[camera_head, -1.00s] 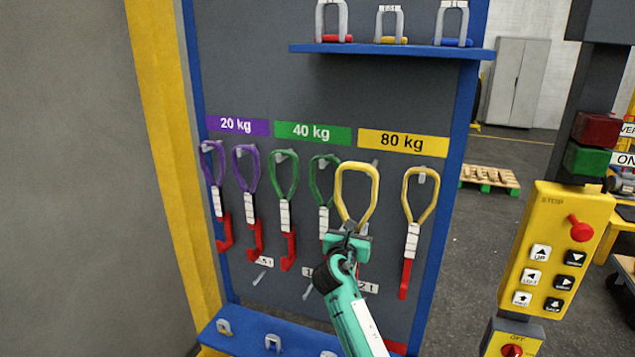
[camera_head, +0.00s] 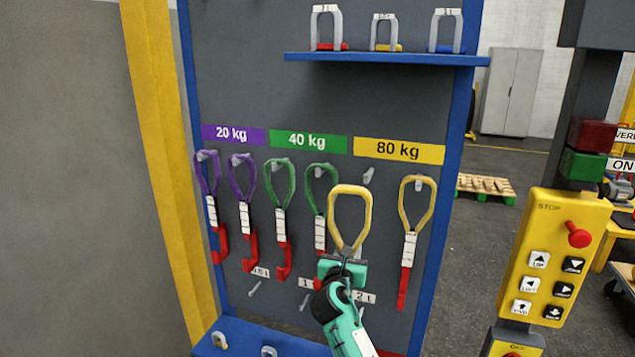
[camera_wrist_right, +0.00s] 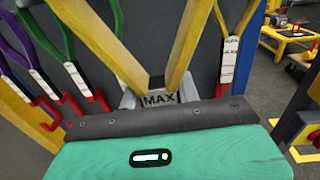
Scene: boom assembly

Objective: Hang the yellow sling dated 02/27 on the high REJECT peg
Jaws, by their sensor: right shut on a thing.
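A yellow sling (camera_head: 350,212) stands in my right gripper (camera_head: 343,262), its loop upright in front of the board. My right gripper is shut on its lower part, which shows as yellow straps and a grey piece marked MAX in the right wrist view (camera_wrist_right: 158,97). Its date is not readable. The sling is off its peg; an empty peg (camera_head: 368,175) shows just right of the loop under the 80 kg label (camera_head: 398,149). Another yellow sling (camera_head: 416,208) hangs at the right. No REJECT label is in view. My left gripper is not in view.
Two purple slings (camera_head: 243,185) and two green slings (camera_head: 279,190) with red hooks hang left of the held sling. A blue shelf (camera_head: 385,58) with shackles is above. A yellow button pendant (camera_head: 553,265) hangs at the right. Lower pegs (camera_head: 254,289) look bare.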

